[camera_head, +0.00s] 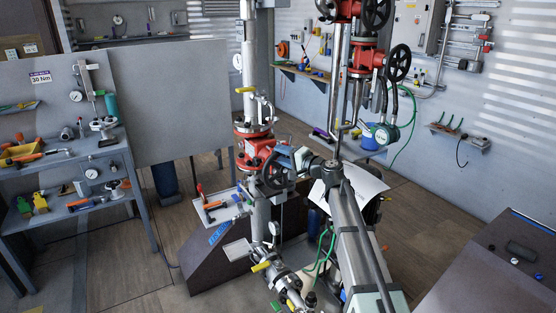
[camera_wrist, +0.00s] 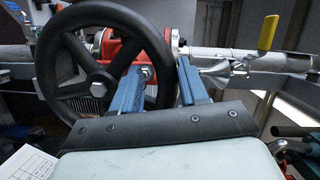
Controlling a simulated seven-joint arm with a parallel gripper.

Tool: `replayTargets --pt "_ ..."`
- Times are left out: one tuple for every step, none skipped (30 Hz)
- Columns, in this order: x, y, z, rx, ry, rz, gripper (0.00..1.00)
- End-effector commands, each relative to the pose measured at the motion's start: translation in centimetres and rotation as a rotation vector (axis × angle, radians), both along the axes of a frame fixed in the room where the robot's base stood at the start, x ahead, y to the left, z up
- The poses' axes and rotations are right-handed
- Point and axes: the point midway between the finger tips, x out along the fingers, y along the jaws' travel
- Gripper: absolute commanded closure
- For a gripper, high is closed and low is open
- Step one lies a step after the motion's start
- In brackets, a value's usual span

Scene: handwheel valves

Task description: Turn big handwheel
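The big black handwheel (camera_wrist: 46,62) fills the left of the wrist view, with its spokes and hub nut facing me. In the head view it is the dark wheel (camera_head: 268,180) on the red valve (camera_head: 258,148) of the central vertical pipe. My gripper (camera_wrist: 160,72) has two blue fingers set apart at the wheel's right side. One finger lies over the wheel's inside near the hub, the other just outside the rim, with the rim between them in the picture. Firm contact is not visible. In the head view my gripper (camera_head: 291,157) partly covers the wheel.
A yellow lever (camera_wrist: 267,32) is right of the wheel. Below are more pipes with a yellow handle (camera_head: 261,266). A tool bench (camera_head: 118,150) stands left.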

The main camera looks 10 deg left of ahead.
Motion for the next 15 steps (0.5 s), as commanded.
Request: replayTargets --pt "0.0 0.0 0.0 0.0 0.001 0.0 0.57" --pt "0.0 0.0 0.0 0.0 0.001 0.0 0.57" --pt "0.0 0.0 0.0 0.0 0.001 0.0 0.57" --pt "0.0 0.0 0.0 0.001 0.0 -0.001 0.57" --pt "0.0 0.0 0.0 0.001 0.0 -0.001 0.57" --pt "0.0 -0.1 0.0 0.001 0.0 -0.001 0.57" --pt "-0.1 -0.1 0.0 0.002 0.001 -0.001 0.57" --pt "-0.2 -0.2 0.0 0.002 0.001 -0.001 0.57" --pt "-0.3 -0.3 0.0 0.002 0.001 -0.001 0.57" --pt "-0.4 -0.4 0.0 0.002 0.001 -0.001 0.57" --pt "-0.6 -0.6 0.0 0.002 0.001 -0.001 0.57" --pt "-0.8 -0.8 0.0 0.002 0.001 -0.001 0.57" --pt "-1.0 -1.0 0.0 0.002 0.001 -0.001 0.57" --pt "-1.2 -1.1 0.0 0.002 0.001 -0.001 0.57" --pt "-1.4 -1.3 0.0 0.002 0.001 -0.001 0.57"
